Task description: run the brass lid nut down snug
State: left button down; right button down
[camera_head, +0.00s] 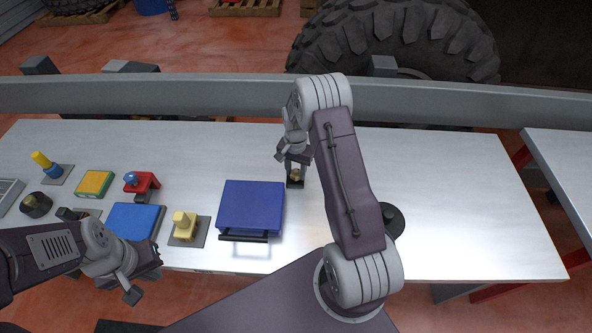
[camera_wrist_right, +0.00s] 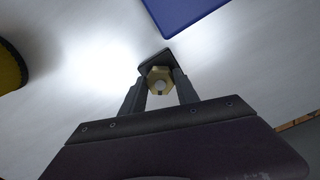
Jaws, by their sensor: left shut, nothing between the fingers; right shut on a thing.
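The brass lid nut (camera_wrist_right: 161,75) is a hexagonal nut around a pale round stud end, on a small dark base (camera_wrist_right: 147,66). In the head view the nut (camera_head: 296,175) is a small yellow spot on the table, right of the blue box. My right gripper (camera_wrist_right: 160,92) is shut on the nut, with one dark finger on each side. In the head view the right gripper (camera_head: 294,160) points down over the base. The nut's underside is hidden, so I cannot tell how tightly it seats. My left gripper (camera_head: 143,278) is shut and empty near the table's front edge.
A blue box (camera_head: 250,203) with a black handle stands left of the nut. Further left are a yellow block (camera_head: 184,224), a blue slab (camera_head: 133,221), a red fixture (camera_head: 141,183) and a green-and-yellow block (camera_head: 94,183).

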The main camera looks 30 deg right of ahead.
aim_at(295, 172)
jog(key=m, duration=0.5)
jog(key=shift+w+r+m, duration=0.2)
jog(key=shift+w+m, duration=0.05)
jog(key=shift+m, duration=0.05)
jog(key=m, duration=0.5)
jog(key=shift+p, duration=0.3)
jog(key=shift+w+m, duration=0.1)
jog(key=shift+m, duration=0.3)
jog(key=c, duration=1)
grip_release()
jog(key=shift+c, duration=0.2)
jog(key=shift+o, duration=0.7)
jog(key=shift+s, duration=0.2)
notch_tip(295, 172, up, 9)
jog(key=shift+b, duration=0.45)
